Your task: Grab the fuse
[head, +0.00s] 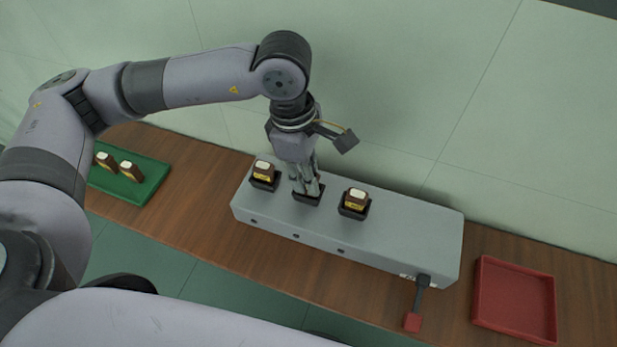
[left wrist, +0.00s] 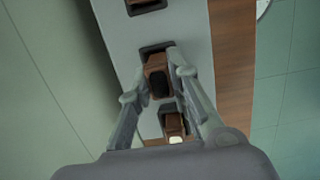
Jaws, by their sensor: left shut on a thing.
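A grey fuse box (head: 415,225) stands on the wooden bench with three black sockets in a row. Brown fuses with yellow labels stand in the left socket (head: 263,172) and the right socket (head: 355,199). My left gripper (head: 308,188) points down at the middle socket (head: 307,198) and is shut on a brown fuse (left wrist: 158,82). In the left wrist view, its fingers (left wrist: 157,74) lie on both sides of that fuse. The fingers mostly hide it in the head view, and I cannot tell whether it is fully seated. My right gripper is out of view.
A green tray (head: 150,188) with two fuses lies at the left. A red tray (head: 515,300) at the right is empty. A lever with a red handle (head: 412,321) sticks out from the box's front right. A pale wall stands close behind the box.

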